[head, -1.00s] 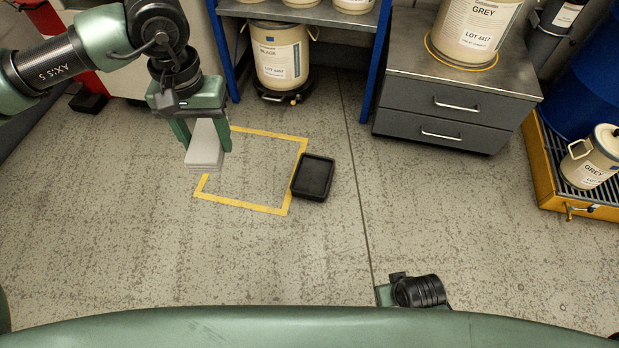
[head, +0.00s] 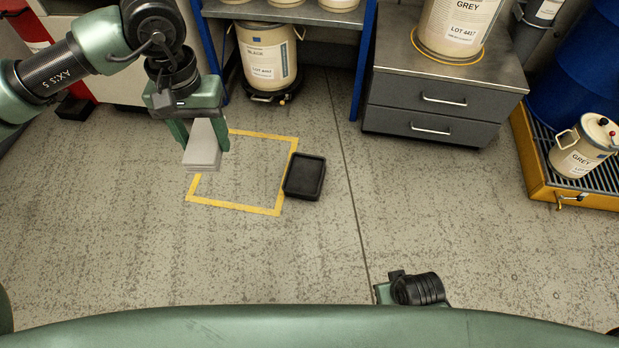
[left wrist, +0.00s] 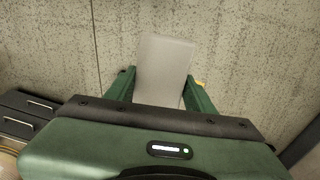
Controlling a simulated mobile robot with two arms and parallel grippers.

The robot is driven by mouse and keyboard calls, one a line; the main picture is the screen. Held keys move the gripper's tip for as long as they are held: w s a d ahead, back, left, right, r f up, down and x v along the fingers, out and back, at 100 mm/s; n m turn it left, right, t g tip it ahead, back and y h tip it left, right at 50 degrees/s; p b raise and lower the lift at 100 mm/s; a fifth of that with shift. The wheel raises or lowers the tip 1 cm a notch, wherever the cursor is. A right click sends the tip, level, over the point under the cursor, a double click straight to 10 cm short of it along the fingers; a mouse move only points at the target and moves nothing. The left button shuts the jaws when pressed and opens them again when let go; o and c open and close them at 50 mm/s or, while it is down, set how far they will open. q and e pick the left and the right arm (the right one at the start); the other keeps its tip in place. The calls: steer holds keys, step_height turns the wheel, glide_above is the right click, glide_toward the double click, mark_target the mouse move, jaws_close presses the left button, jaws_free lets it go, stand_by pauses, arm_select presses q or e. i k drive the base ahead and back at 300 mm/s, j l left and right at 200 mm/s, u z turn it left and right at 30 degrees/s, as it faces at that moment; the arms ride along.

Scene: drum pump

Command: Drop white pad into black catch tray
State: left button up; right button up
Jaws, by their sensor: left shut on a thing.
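The left wrist view shows the pad (left wrist: 163,72) between the two green fingers (left wrist: 160,92). The black catch tray (head: 304,177) lies on the floor at the right edge of the yellow square, to the right of the pad and apart from it. Its visible inside looks empty. The tray is not seen in the left wrist view.
A yellow taped square (head: 237,209) marks the floor beside the tray. Behind are a BLACK-labelled bucket (head: 267,60) on a dolly, a blue-framed shelf and a grey drawer cabinet (head: 430,110). A yellow spill pallet (head: 535,170) stands at right. The front floor is clear.

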mark_target(300, 176)
steer(key=i+j+z, duration=0.15)
steer(key=z, duration=0.25)
steer(key=i+j+z, duration=0.15)
steer(key=z, duration=0.25)
steer(key=j+z, duration=0.4)
steer(key=i+l, duration=0.05)
steer(key=l, duration=0.05)
